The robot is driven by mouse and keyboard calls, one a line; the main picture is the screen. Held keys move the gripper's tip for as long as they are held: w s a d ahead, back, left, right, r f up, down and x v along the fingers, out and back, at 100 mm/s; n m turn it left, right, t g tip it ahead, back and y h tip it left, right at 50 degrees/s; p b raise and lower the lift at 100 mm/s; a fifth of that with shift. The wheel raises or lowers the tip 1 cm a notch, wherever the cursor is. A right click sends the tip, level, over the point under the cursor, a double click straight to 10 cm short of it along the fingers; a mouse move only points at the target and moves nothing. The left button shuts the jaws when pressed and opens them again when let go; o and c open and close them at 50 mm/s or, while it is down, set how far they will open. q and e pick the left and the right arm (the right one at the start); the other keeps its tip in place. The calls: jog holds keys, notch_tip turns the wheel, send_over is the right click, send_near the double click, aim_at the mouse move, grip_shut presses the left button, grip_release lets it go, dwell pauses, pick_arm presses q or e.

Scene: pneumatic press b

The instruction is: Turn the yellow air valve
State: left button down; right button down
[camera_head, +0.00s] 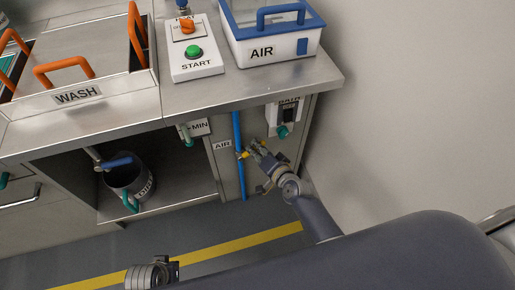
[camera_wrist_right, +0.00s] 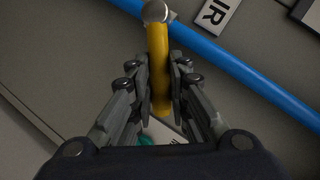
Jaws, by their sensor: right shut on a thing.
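The yellow air valve handle (camera_head: 243,155) sits on the blue vertical air pipe (camera_head: 239,130), beside the AIR label (camera_head: 222,145) on the cabinet front. My right gripper (camera_head: 254,150) reaches it from the right. In the right wrist view the yellow handle (camera_wrist_right: 159,70) lies between both fingers of my right gripper (camera_wrist_right: 160,88), which are shut on it. Its round grey pivot (camera_wrist_right: 156,12) shows at the top, near the blue pipe (camera_wrist_right: 235,65). My left gripper (camera_head: 152,274) shows only in part at the bottom of the head view, and its fingers cannot be made out.
A white box marked AIR (camera_head: 272,47) and a START panel (camera_head: 195,48) with a green button stand on the steel counter (camera_head: 240,92). A bucket (camera_head: 128,175) stands in the open bay at left.

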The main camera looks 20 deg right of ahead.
dwell(0.3)
jog(key=c, duration=1.5)
grip_release()
jog(key=v, duration=1.2)
jog(key=shift+c, duration=0.5)
